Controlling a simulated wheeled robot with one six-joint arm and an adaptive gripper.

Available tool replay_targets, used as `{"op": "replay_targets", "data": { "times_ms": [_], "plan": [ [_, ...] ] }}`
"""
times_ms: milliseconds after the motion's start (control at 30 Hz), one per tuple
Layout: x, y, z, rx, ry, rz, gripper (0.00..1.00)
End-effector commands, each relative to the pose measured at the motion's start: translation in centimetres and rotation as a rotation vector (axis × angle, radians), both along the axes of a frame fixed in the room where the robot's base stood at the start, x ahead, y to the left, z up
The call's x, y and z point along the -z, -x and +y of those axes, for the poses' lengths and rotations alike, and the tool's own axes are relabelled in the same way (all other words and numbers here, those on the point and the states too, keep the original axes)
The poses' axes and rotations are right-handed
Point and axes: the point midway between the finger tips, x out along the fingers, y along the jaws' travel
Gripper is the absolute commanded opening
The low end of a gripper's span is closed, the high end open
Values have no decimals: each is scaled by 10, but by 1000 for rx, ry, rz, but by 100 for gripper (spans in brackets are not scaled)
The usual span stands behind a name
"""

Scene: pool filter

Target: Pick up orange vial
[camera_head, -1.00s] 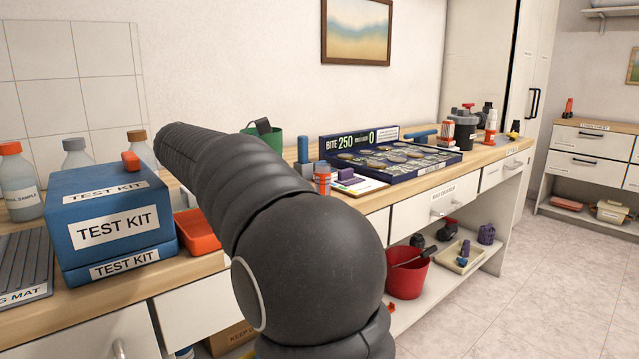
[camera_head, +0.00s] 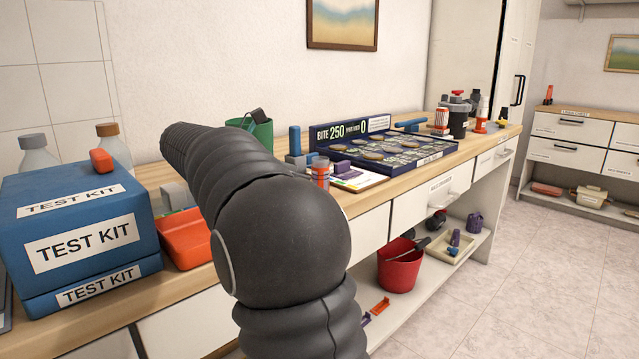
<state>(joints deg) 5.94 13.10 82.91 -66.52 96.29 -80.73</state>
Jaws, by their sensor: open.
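A small round container with an orange-red band and a clear, greyish upper part (camera_head: 320,175) stands upright near the counter's front edge, just right of my arm; it may be the orange vial, but I cannot be sure. My dark arm fills the middle of the view and reaches over the counter. My gripper does not show; the arm's far end points away to the upper left and nothing is seen in jaws.
A blue test kit box (camera_head: 80,230) and an orange tray (camera_head: 187,240) stand left of my arm. A green cup (camera_head: 262,130), a coin game board (camera_head: 390,155) and a paper card (camera_head: 357,181) are on the wooden counter (camera_head: 382,195). A red bucket (camera_head: 400,268) is below.

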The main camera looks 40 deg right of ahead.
Motion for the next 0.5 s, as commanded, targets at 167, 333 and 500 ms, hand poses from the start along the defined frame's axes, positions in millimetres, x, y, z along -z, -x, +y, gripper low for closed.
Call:
{"op": "replay_targets", "data": {
  "times_ms": [167, 333, 500],
  "plan": [
    [8, 3, -11, -3, 0, 1, 66],
    [13, 6, -19, -2, -1, -1, 66],
    [18, 13, -38, -2, -1, -1, 66]
  ]
}}
